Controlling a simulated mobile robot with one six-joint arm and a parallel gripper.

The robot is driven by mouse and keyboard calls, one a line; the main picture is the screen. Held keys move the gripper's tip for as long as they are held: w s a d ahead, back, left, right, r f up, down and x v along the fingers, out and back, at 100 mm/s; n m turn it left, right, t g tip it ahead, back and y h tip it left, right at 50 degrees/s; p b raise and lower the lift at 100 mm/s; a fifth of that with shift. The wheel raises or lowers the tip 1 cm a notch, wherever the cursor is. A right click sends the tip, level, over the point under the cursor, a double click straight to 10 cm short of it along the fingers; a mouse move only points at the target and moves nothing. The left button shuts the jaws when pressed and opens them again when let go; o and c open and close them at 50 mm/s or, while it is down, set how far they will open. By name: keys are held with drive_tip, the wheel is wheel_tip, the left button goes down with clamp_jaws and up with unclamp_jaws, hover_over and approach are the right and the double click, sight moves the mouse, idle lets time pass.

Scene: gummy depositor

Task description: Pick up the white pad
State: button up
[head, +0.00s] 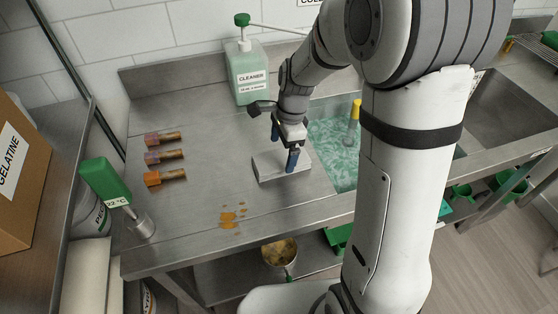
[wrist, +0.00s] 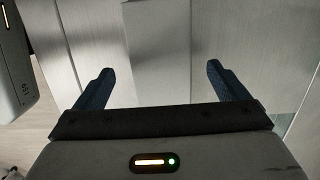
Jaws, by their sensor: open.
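The white pad (head: 266,172) is a pale block lying on the steel counter, just left of the sink edge. My gripper (head: 283,155) points down over it with its two blue fingers apart, one on the near side and one on the far side. In the wrist view the pad (wrist: 157,45) is a pale strip between the open fingers (wrist: 160,68), with gaps showing on both sides. The gripper hides part of the pad's top in the head view. I cannot tell whether the near finger touches the pad.
The sink (head: 328,130) with greenish water is right of the pad. A cleaner bottle (head: 251,80) stands behind. An orange spill (head: 229,217) is in front, and a green-handled thermometer (head: 106,182) stands at front left.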

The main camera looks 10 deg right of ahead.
sight(282, 158)
wheel_tip(282, 158, down, 3)
drive_tip(key=shift+a+f, duration=0.1)
drive_tip(key=shift+f, duration=0.1)
drive_tip(key=c, duration=1.1)
